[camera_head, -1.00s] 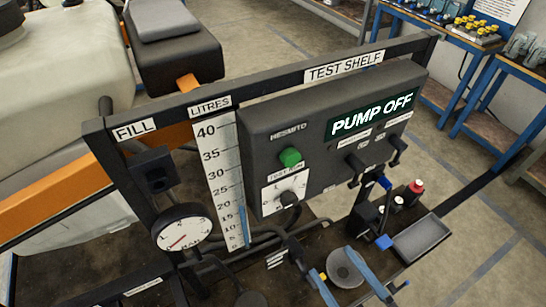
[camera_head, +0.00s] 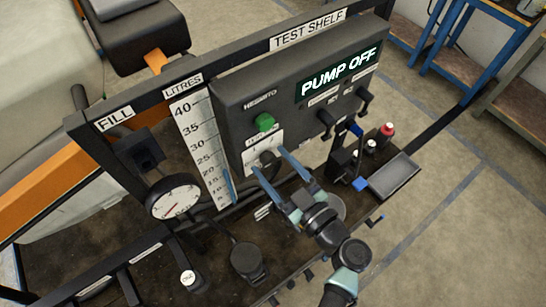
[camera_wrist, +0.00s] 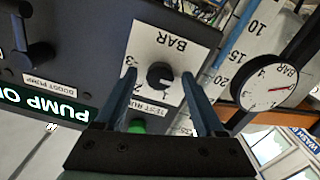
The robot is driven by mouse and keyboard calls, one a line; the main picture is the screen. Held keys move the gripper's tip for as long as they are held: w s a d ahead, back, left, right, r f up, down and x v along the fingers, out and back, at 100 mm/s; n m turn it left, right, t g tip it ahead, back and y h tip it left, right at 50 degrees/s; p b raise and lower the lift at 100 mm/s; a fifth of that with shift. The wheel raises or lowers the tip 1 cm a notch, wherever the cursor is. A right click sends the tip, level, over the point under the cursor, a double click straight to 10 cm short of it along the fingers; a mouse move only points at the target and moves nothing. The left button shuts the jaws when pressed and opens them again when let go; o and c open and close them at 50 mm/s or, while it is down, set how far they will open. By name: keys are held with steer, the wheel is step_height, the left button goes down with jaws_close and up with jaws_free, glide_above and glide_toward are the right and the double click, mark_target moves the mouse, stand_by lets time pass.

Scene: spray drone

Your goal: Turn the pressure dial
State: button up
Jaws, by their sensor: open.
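The pressure dial is a black round knob (camera_head: 267,157) on a white plate low on the dark control panel (camera_head: 235,105). In the wrist view the knob (camera_wrist: 160,76) sits in the middle of the plate marked BAR, with numbers around it. My gripper (camera_head: 269,161) is open, its two blue fingers pointing at the plate. In the wrist view the fingertips of my gripper (camera_wrist: 159,74) show on either side of the knob, with gaps to it. I cannot tell how deep they reach around it. The display (camera_head: 339,73) reads PUMP OFF.
A green button (camera_head: 264,122) is just above the dial plate. A round pressure gauge (camera_head: 174,199) and a litre scale (camera_head: 207,155) stand to the left. Black levers (camera_head: 326,122) are right of the dial. A grey tray (camera_head: 394,176) lies at the right.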

steer(key=shift+w+a, duration=0.2)
steer(key=shift+w, duration=0.05)
jaws_close()
